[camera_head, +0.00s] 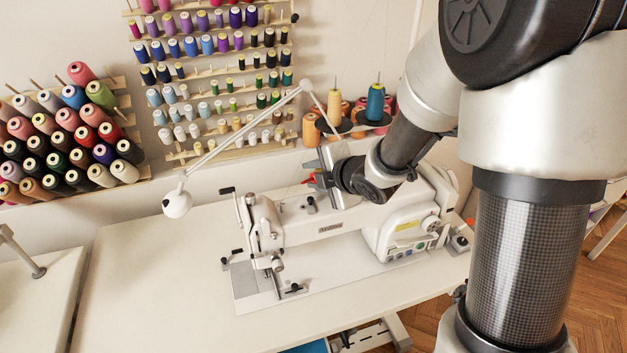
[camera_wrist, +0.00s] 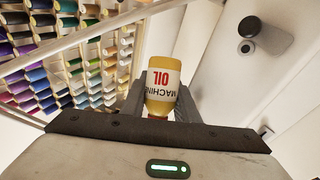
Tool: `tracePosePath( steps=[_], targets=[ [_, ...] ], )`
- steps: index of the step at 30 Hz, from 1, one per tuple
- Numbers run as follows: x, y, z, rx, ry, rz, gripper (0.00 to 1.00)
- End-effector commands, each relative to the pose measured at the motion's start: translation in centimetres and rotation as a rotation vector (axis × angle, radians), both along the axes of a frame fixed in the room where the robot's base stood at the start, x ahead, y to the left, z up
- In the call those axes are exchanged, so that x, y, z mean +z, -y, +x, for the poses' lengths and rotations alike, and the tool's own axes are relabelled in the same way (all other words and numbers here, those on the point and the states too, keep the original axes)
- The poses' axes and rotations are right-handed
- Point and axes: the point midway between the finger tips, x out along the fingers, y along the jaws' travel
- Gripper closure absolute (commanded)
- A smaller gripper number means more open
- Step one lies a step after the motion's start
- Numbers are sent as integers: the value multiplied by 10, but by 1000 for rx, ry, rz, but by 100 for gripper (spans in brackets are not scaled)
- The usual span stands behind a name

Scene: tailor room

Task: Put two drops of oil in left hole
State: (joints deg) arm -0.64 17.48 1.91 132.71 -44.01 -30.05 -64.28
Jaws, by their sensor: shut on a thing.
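The white sewing machine (camera_head: 330,225) stands on the table. My gripper (camera_head: 318,180) is above its arm, behind its middle, in the head view. In the wrist view my gripper (camera_wrist: 158,108) is shut on the oil bottle (camera_wrist: 162,84), a yellowish bottle with a white label reading "MACHINE OIL". The label looks upside down in that view. The bottle's lower end in that picture is hidden behind the gripper body. In the head view the bottle cannot be made out clearly by the gripper. The left hole cannot be told apart on the machine's top.
A white lamp (camera_head: 177,203) on a thin jointed arm reaches over the table left of the machine. Thread cones (camera_head: 375,103) stand behind my arm. Thread racks (camera_head: 215,75) hang on the wall. The white tabletop (camera_head: 160,270) is clear left of the machine.

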Motion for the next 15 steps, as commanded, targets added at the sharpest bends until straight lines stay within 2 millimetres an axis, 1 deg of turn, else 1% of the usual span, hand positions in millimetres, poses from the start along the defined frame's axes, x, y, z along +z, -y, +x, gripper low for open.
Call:
tracePosePath(
  steps=[1, 15],
  targets=[
    [-3, 0, 0, 1, 7, -5, 96],
    [-4, 2, 3, 0, 63, -58, 96]
  ],
)
